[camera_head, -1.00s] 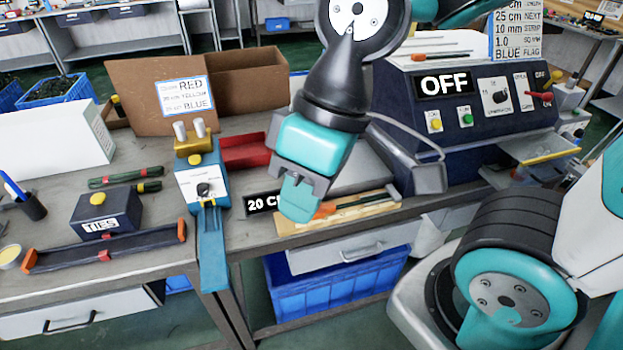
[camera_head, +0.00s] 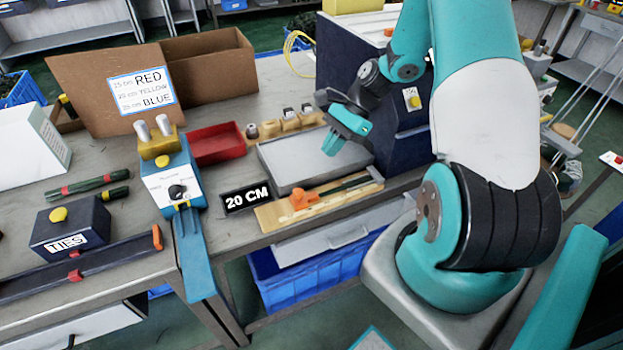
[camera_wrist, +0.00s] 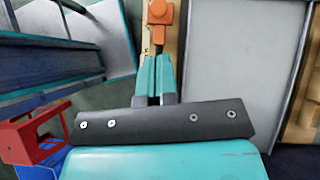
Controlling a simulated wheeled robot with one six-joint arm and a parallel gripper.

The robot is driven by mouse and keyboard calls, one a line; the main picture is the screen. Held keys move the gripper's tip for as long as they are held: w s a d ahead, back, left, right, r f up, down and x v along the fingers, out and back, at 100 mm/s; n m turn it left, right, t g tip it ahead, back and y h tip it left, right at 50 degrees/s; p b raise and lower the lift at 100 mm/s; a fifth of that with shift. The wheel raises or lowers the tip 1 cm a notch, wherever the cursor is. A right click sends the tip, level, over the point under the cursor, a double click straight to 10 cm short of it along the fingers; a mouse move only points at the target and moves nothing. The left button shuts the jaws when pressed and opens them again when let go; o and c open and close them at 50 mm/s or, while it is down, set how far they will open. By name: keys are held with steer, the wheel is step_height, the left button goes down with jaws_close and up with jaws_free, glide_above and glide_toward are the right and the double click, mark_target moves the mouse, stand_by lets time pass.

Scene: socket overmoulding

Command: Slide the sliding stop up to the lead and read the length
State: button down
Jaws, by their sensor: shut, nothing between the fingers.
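The orange sliding stop (camera_head: 303,199) sits on a pale wooden board (camera_head: 272,216) at the bench's front edge. A dark green lead (camera_head: 345,187) appears to lie along the board to its right; I cannot tell whether they touch. A black sign (camera_head: 246,198) left of the board reads 20 CM. My gripper (camera_head: 330,151) is shut and empty, above the grey tray, behind and right of the stop. In the wrist view, its closed fingers (camera_wrist: 156,62) point along the board (camera_wrist: 147,35) towards the orange stop (camera_wrist: 160,12).
A grey tray (camera_head: 274,159) lies behind the board. A red bin (camera_head: 217,143), a blue-and-white device (camera_head: 170,185) with two metal posts and a TIES box (camera_head: 70,228) stand to the left. A dark machine (camera_head: 353,75) stands to the right.

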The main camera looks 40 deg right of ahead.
mark_target(311, 194)
steer(key=x, duration=0.3)
steer(key=p+x, duration=0.1)
steer(key=x, duration=0.6)
steer(key=shift+d+f, duration=0.25)
steer(key=shift+f, duration=0.1)
